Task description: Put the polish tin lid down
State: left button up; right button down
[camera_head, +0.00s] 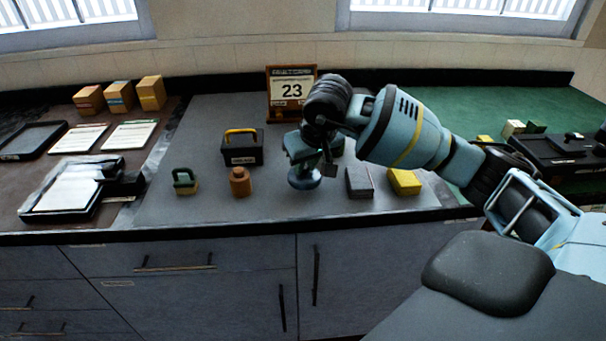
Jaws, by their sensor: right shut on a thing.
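My right gripper (318,165) reaches in from the right and points down over the grey mat, in the middle of the counter. It is shut on a small round blue-grey piece (304,180), which looks like the polish tin lid. The piece is low over the mat; I cannot tell whether it touches it. The wrist and gripper hide part of the grip and the mat behind. The tin itself cannot be made out apart from this piece. My left gripper is not in view.
On the grey mat (215,205) stand a green-handled brush (185,182), a brown bottle (240,182), a black toolbox (242,150), a grey block (359,182) and a yellow sponge (404,182). A calendar (291,88) stands behind. The front strip of the mat is clear.

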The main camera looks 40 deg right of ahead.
aim_at(303, 176)
jog(key=shift+w+a, duration=0.2)
jog(key=shift+w, duration=0.05)
notch_tip(303, 176, down, 4)
jog(key=shift+w+r, duration=0.1)
jog(key=shift+r, duration=0.15)
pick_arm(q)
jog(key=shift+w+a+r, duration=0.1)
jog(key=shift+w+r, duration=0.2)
pick_arm(e)
jog(key=shift+f, duration=0.2)
jog(key=c, duration=1.3)
grip_release()
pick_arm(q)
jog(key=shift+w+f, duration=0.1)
pick_arm(e)
jog(key=shift+r, duration=0.15)
